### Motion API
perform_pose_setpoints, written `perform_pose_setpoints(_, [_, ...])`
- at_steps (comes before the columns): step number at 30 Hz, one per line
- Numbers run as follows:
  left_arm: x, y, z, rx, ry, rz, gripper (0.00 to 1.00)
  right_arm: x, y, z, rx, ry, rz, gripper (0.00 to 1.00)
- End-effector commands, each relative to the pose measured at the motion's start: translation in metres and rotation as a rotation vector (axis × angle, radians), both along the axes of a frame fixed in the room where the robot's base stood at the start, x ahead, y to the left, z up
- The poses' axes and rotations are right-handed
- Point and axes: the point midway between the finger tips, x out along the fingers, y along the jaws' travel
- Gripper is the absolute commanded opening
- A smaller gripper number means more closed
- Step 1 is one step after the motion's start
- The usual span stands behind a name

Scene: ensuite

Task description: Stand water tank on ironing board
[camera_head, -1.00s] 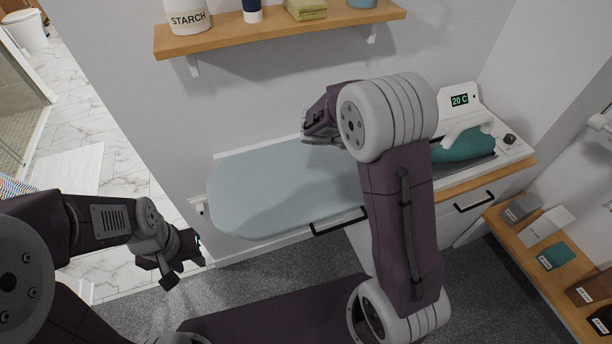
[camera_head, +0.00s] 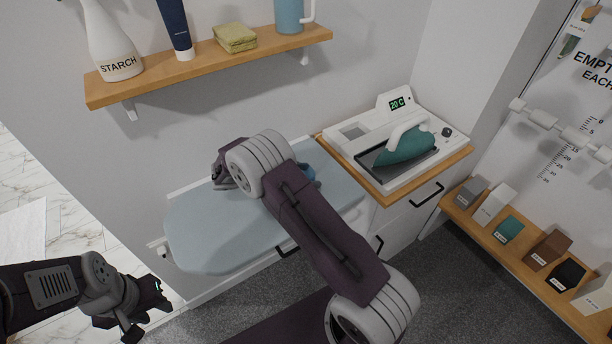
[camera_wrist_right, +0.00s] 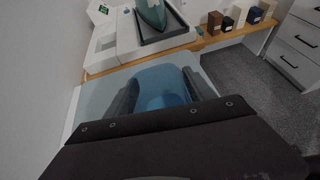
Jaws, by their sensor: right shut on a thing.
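The water tank (camera_wrist_right: 164,90) is a translucent blue container between the fingers of my right gripper (camera_wrist_right: 160,82), which is shut on it. In the head view, a small part of the tank (camera_head: 308,173) shows beside my right wrist, which hides the gripper and most of the tank. The ironing board (camera_head: 205,235) is a pale blue-grey panel along the wall. The tank is over its right part; I cannot tell whether it touches the surface or is fully upright. My left gripper (camera_head: 147,308) is open and empty, off the board's front left.
The iron station (camera_head: 428,160) with a teal iron (camera_head: 405,147) stands on a wooden top right of the board. A wall shelf (camera_head: 215,65) hangs above, with a starch bottle (camera_head: 115,45). The board's left part is clear. A low shelf (camera_head: 530,255) with small boxes is at right.

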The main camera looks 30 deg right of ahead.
Motion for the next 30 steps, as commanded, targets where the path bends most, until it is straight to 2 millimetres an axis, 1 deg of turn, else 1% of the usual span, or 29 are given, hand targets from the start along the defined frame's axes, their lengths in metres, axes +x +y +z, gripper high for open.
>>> perform_pose_setpoints(3, [0.0,0.0,0.001,0.0,0.0,0.0,0.36,0.0,0.0,-0.006,-0.001,-0.002,0.0,0.12])
perform_pose_setpoints(9, [0.0,0.0,0.001,0.0,0.0,0.0,0.36,0.0,0.0,-0.006,-0.001,-0.002,0.0,0.12])
perform_pose_setpoints(13, [0.0,0.0,-0.002,0.0,0.0,0.0,0.36,0.0,0.0,-0.01,-0.001,-0.002,0.0,0.12])
perform_pose_setpoints(14, [0.0,0.0,-0.001,0.0,0.0,0.0,0.36,0.0,0.0,-0.01,0.0,-0.002,0.0,0.71])
perform_pose_setpoints(15, [0.0,0.0,-0.001,0.0,0.0,0.0,0.36,0.0,0.0,-0.009,0.0,-0.002,0.0,0.82])
perform_pose_setpoints(16, [0.0,0.0,-0.001,0.0,0.0,0.0,0.36,0.0,0.0,-0.009,0.0,-0.002,0.0,0.85])
perform_pose_setpoints(23, [0.0,0.0,-0.001,0.0,0.0,0.0,0.36,0.0,0.0,-0.009,0.0,-0.002,0.0,0.85])
perform_pose_setpoints(26, [0.0,0.0,0.001,0.0,0.0,0.0,0.36,0.0,0.0,-0.006,0.0,-0.002,0.0,0.85])
perform_pose_setpoints(28, [0.0,0.0,-0.001,0.0,0.0,0.0,0.36,0.001,0.004,-0.005,0.0,-0.004,0.001,0.85])
perform_pose_setpoints(30, [0.0,0.0,-0.003,0.0,0.0,0.0,0.36,0.002,0.014,-0.001,0.0,-0.004,0.005,0.85])
